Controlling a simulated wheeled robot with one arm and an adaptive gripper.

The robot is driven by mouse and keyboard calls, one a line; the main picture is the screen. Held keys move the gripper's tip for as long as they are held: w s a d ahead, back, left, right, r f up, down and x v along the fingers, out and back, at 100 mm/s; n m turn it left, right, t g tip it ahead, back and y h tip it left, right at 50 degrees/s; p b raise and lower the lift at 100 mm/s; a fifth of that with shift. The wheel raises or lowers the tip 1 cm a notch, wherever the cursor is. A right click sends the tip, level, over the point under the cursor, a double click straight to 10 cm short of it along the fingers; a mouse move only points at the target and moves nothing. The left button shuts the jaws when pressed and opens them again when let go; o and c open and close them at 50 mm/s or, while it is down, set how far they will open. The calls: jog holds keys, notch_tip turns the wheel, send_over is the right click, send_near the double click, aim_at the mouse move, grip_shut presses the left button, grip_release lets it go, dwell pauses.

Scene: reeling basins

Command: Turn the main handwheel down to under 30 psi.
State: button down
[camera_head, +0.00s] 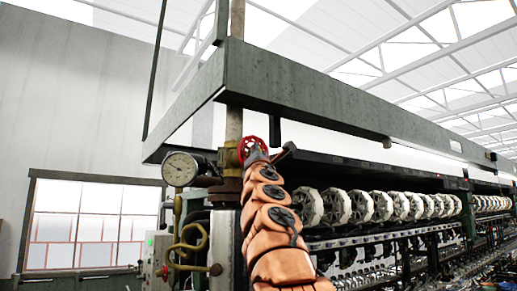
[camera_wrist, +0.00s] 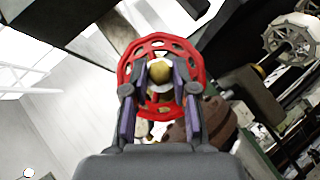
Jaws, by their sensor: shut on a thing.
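The main handwheel (camera_head: 252,151) is a red spoked wheel on a brass valve at the vertical pipe. My orange arm reaches up in front of it and hides part of it in the head view. In the wrist view the red handwheel (camera_wrist: 191,55) faces the camera, with a brass hub at its middle. My gripper (camera_wrist: 160,88) has its fingers on both sides of the hub, over the wheel's face, shut on the wheel. A round pressure gauge (camera_head: 180,169) with a white dial is left of the valve. Its needle is too small to read surely.
A large grey-green metal frame (camera_head: 290,92) hangs above the valve. A row of white reels (camera_head: 380,206) runs off to the right. Bent brass piping (camera_head: 186,245) and a grey box (camera_head: 158,258) with a green light are below the gauge.

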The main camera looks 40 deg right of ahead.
jog(key=shift+r+m+g+h+p, duration=0.15)
jog(key=shift+m+g+h+p, duration=0.35)
jog(key=shift+m+g, duration=0.35)
jog(key=shift+m, duration=0.25)
jog(key=c, duration=0.9)
grip_release()
jog(key=shift+s+a, duration=0.1)
